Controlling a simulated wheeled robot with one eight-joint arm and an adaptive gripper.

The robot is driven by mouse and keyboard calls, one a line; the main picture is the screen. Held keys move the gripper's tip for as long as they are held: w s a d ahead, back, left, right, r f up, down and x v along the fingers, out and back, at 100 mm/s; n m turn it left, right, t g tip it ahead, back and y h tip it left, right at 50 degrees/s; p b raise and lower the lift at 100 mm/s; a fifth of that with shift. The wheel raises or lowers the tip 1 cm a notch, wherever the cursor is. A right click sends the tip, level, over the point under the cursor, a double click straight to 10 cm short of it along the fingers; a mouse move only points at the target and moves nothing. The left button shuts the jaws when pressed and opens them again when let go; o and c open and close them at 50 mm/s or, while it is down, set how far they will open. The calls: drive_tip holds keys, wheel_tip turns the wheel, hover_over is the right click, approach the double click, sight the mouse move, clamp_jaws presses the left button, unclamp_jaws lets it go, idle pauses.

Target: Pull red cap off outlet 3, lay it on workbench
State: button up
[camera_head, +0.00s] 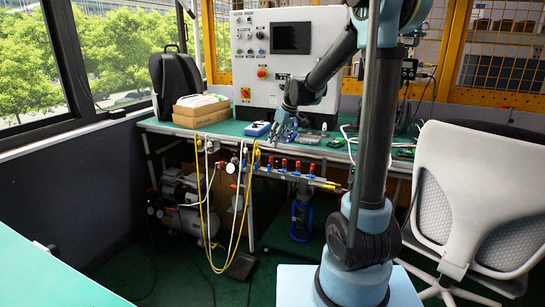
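The manifold (290,177) runs along below the front edge of the workbench (225,127), with several small red caps (284,164) standing in a row on it. Outlet numbers are too small to read, so I cannot tell which cap is on outlet 3. My gripper (281,133) is over the bench top near its front edge, above and apart from the row of caps. Its fingers point downward. They are too small and dark to tell whether they are open or shut. I see no cap in them.
A blue device (256,129) lies left of my gripper, and a cardboard box (201,114) is farther left. Yellow and white hoses (207,190) hang in front of the bench. A control panel (289,58) stands behind. A grey chair (480,200) is at right.

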sight(271, 157)
drive_tip(key=x, duration=1)
drive_tip(key=shift+c, duration=0.6)
clamp_jaws()
